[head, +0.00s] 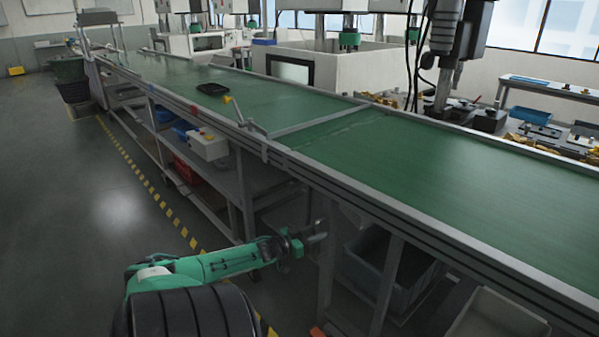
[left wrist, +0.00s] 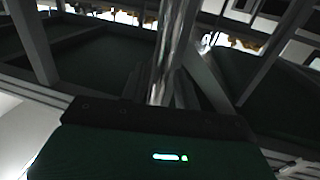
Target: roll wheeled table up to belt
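The belt (head: 210,102) is a long green conveyor with a grey metal frame, running from the far left to the near right. My left gripper (head: 318,232) is at the end of my green arm, beside the belt's near side and below its edge, close to a frame leg. In the left wrist view a shiny, blurred metal part (left wrist: 165,70) stands in the middle, in front of dark frame bars. I cannot tell whether the fingers are apart. I cannot make out a separate wheeled table for certain. My right gripper is out of view.
Shelving under the belt holds blue bins and a red crate (head: 187,171). A grey bin (head: 378,270) and a pale bin (head: 495,315) stand below the near part. A black tray (head: 212,89) lies on the belt. The floor (head: 80,220) at left is clear.

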